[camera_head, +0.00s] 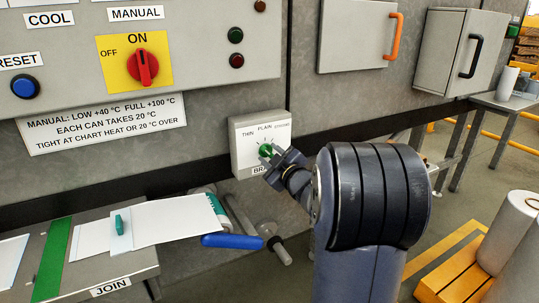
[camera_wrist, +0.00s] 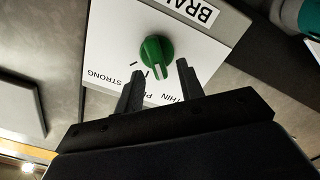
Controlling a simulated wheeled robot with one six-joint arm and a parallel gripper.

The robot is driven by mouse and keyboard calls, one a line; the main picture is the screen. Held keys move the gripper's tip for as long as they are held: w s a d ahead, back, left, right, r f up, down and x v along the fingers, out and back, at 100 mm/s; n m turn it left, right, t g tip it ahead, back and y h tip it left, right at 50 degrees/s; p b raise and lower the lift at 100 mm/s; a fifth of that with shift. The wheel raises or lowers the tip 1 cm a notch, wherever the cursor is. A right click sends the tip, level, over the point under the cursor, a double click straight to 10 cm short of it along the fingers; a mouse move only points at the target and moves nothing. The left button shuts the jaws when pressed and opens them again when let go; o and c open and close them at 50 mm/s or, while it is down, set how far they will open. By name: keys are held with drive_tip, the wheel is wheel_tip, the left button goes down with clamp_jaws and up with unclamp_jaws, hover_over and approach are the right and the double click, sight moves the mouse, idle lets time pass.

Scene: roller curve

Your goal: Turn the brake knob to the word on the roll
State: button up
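The green brake knob (camera_head: 266,150) sits on a white box (camera_head: 245,133) on the grey wall panel, lettered THIN, PLAIN and STRONG; the lower label is partly hidden. In the head view my gripper (camera_head: 274,160) is at the box front. A roll with a teal band (camera_head: 216,207) lies behind white sheets; I cannot read a word on it.
A red switch (camera_head: 143,67) is on the panel at upper left. Below the box are a blue handle (camera_head: 232,241) and a grey bar. The JOIN table (camera_head: 130,270) is at lower left. Cabinets (camera_head: 357,37) hang at upper right, with white rolls (camera_head: 510,228) on an orange pallet.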

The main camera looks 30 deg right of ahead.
drive_tip(key=s+p, duration=0.1)
drive_tip(key=s, duration=0.9)
drive_tip(key=shift+d, duration=0.15)
drive_tip(key=shift+w, duration=0.15)
drive_tip(key=w+b, duration=0.1)
drive_tip(key=w, duration=0.9)
drive_tip(key=shift+w, duration=0.35)
drive_tip(key=shift+r, duration=0.1)
